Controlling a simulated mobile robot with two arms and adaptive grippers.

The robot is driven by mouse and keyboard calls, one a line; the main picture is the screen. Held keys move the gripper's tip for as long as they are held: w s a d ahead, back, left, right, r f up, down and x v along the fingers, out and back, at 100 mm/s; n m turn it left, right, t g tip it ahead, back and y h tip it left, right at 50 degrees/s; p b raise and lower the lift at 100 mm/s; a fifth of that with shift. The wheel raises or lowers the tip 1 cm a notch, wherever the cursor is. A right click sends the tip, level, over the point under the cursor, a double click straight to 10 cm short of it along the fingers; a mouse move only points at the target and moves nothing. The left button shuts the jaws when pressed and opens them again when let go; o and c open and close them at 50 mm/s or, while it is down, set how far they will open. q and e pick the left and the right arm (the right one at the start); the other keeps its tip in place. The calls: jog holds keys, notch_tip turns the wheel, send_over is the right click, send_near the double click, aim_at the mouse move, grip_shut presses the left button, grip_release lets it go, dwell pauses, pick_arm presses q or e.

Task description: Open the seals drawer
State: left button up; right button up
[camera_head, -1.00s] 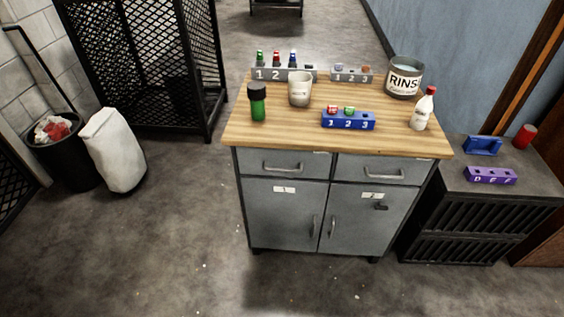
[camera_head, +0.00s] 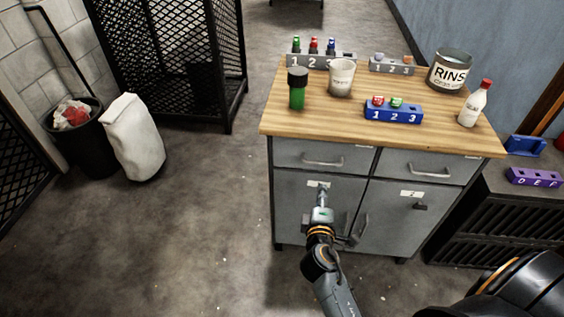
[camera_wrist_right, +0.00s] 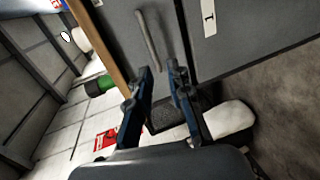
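The cabinet (camera_head: 320,225) has two closed drawers under its wooden top. The left drawer (camera_head: 290,153) and right drawer (camera_head: 452,172) each have a bar handle; their small labels are unreadable, so I cannot tell which is the seals drawer. My right gripper (camera_head: 321,190) is in front of the left door, below the left drawer's handle (camera_head: 322,163). In the right wrist view, that handle (camera_wrist_right: 148,40) lies just beyond the fingertips of my right gripper (camera_wrist_right: 160,72), which are apart with nothing between them. My left gripper is out of view.
A bin (camera_head: 85,145) and white sack (camera_head: 135,140) stand left. The floor in between is clear.

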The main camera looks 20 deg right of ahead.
aim_at(323, 164)
jog(key=x, duration=0.4)
jog(key=r+x, duration=0.1)
jog(key=x, duration=0.4)
jog(key=r+x, duration=0.1)
jog(key=x, duration=0.3)
jog(key=shift+w+d+f, duration=0.15)
jog(key=shift+w+d, duration=0.25)
jog(key=shift+w, duration=0.1)
grip_shut()
